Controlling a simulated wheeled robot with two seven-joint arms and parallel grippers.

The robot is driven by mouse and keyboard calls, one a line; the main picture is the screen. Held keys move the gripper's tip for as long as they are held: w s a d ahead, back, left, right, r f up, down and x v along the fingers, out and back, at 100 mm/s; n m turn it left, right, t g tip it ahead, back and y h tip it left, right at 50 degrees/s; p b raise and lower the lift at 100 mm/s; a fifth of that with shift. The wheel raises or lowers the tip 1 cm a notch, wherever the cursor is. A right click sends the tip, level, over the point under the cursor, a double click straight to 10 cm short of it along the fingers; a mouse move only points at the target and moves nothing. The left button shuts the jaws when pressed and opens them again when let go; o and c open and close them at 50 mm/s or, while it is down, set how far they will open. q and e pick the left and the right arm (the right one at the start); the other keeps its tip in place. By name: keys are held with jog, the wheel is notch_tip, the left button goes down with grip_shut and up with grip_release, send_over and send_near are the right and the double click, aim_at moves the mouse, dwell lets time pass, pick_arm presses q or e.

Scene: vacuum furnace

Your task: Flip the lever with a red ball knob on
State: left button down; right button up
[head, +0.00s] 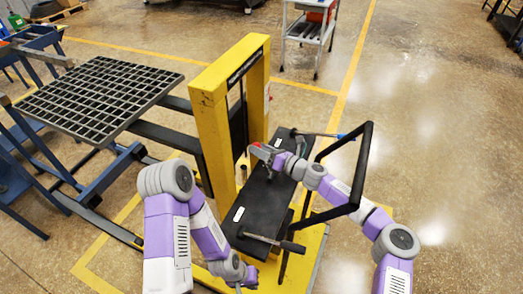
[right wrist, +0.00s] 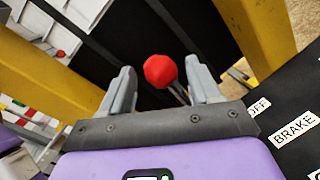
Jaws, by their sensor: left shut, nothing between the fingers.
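The red ball knob (right wrist: 160,70) sits on a thin metal lever (right wrist: 180,94) in the right wrist view. My right gripper (right wrist: 161,88) is open. The knob shows between its two grey fingertips, with a gap on each side; I cannot tell how deep it lies between them. In the head view my right gripper (head: 260,152) is over the black panel (head: 258,212), beside the yellow post. The knob is hard to make out there. My left gripper (head: 243,282) is low, near the bottom edge, shut and empty, away from the knob.
A yellow mast (head: 212,125) stands left of the panel. A black bar handle (head: 362,165) rises on the right, close to my right arm. Two other levers, one with a dark grip (head: 291,246) and one blue-tipped (head: 341,136), stick out. White labels read OFF (right wrist: 259,106) and BRAKE (right wrist: 295,127).

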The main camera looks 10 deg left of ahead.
grip_shut()
